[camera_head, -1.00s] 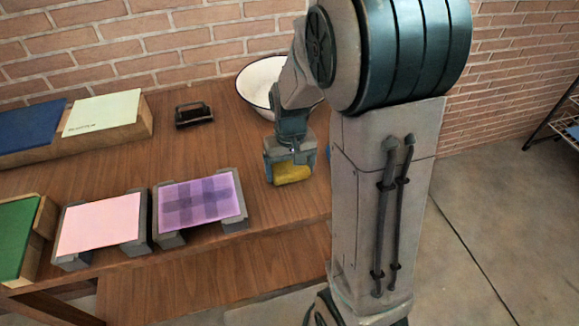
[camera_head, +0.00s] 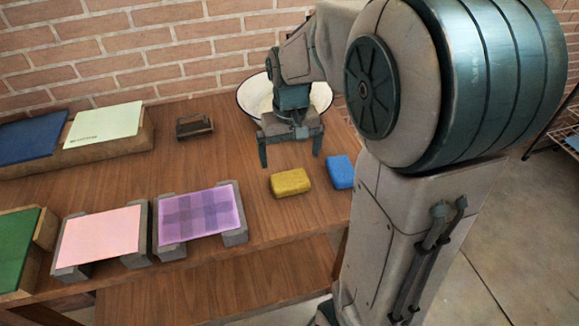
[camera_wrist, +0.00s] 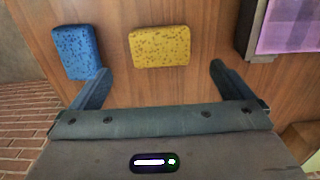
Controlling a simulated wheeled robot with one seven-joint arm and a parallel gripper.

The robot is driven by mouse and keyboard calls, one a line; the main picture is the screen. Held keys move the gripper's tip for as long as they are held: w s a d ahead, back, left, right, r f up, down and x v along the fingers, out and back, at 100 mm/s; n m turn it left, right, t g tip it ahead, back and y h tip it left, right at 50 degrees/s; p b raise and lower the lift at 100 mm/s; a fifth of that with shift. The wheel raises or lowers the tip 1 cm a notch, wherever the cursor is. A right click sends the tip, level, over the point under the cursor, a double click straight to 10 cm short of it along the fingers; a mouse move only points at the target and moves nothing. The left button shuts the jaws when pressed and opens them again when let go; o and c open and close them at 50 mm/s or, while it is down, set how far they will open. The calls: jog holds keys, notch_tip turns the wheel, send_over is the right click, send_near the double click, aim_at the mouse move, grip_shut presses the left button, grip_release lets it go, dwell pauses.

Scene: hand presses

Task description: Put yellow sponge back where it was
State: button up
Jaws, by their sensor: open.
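The yellow sponge (camera_head: 290,182) lies flat on the wooden table, right of the purple checked piece. In the wrist view the yellow sponge (camera_wrist: 160,46) lies beyond my fingertips, between their lines and apart from them. My gripper (camera_head: 291,160) is open and empty, above the table just behind the sponge. In the wrist view my gripper (camera_wrist: 157,80) shows both fingers spread wide. A blue sponge (camera_head: 341,172) lies just right of the yellow one; it also shows in the wrist view (camera_wrist: 81,52), close to one finger.
A white bowl (camera_head: 318,97) stands behind my gripper by the brick wall. A small dark press (camera_head: 194,126) sits at the back. Purple checked (camera_head: 200,211) and pink (camera_head: 99,236) panels on grey blocks stand at the front left. Bare table lies between.

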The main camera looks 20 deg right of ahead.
jog(key=s+r+t, duration=0.2)
jog(key=s+t, duration=0.1)
jog(key=s, duration=1)
jog(key=shift+s+a+r, duration=0.15)
jog(key=shift+s+r, duration=0.1)
jog(key=shift+s, duration=0.1)
